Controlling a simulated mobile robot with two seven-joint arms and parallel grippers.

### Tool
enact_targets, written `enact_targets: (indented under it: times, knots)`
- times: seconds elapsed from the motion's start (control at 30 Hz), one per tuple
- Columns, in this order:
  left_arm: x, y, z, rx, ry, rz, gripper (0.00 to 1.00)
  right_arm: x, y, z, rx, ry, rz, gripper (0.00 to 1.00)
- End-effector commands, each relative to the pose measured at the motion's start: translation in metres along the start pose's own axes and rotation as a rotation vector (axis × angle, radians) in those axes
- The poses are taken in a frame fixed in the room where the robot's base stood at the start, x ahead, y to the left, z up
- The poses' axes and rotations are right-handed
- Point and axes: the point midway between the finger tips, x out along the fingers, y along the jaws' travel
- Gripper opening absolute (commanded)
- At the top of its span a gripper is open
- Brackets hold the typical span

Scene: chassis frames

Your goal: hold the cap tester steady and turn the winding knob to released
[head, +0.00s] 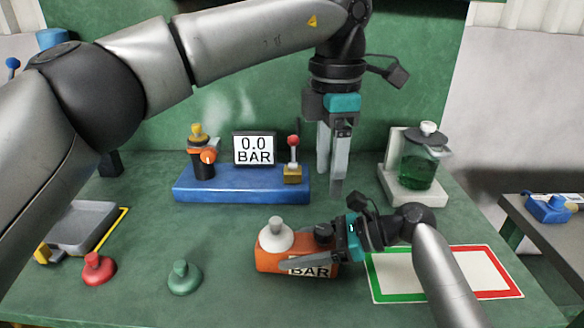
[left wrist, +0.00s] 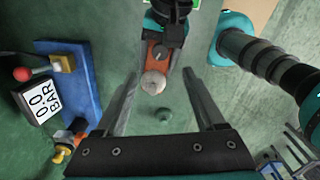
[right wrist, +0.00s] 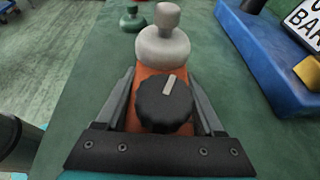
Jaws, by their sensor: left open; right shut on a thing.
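The cap tester (head: 268,262) is an orange block lying on the green bench, with a BAR label on its side and a grey cap (head: 277,236) on one end. Its black winding knob (head: 323,233) is on top; in the right wrist view the knob (right wrist: 164,106) has a pale pointer, aimed roughly towards the grey cap. My right gripper (head: 300,252) is shut on the tester's body, one finger along each side below the knob. My left gripper (head: 336,188) is open and empty, pointing down above and behind the tester. In the left wrist view the tester (left wrist: 158,60) lies beyond its fingers.
A blue stand (head: 240,187) with a 0.0 BAR display (head: 255,149) and a red-knobbed lever (head: 293,141) is behind. A green-liquid jar (head: 419,168) stands back right. A green-and-red-edged mat (head: 470,297) lies right. Red (head: 98,270) and green (head: 184,278) caps and a grey tray (head: 60,236) are left.

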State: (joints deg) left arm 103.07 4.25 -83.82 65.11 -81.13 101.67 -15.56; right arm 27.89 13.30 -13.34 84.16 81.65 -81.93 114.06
Motion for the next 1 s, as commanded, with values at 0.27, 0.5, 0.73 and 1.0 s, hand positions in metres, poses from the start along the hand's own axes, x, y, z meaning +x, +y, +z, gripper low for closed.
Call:
enact_targets:
  times: [0.27, 0.5, 0.73, 1.0]
  knots:
    - [0.061, -0.001, -0.001, 0.004, 0.004, -0.006, 0.71, 0.000, 0.000, 0.000, 0.000, -0.001, 0.000, 0.00]
    - [0.109, -0.002, -0.001, 0.005, 0.004, -0.007, 0.71, 0.000, 0.000, 0.000, 0.000, -0.001, 0.000, 0.00]
    - [0.111, -0.001, -0.001, 0.209, 0.003, -0.004, 0.71, 0.000, 0.000, 0.000, 0.000, -0.001, 0.000, 0.00]
    - [0.096, 0.001, 0.000, 0.421, 0.000, 0.002, 0.71, 0.000, 0.000, 0.000, 0.000, -0.001, 0.000, 0.00]
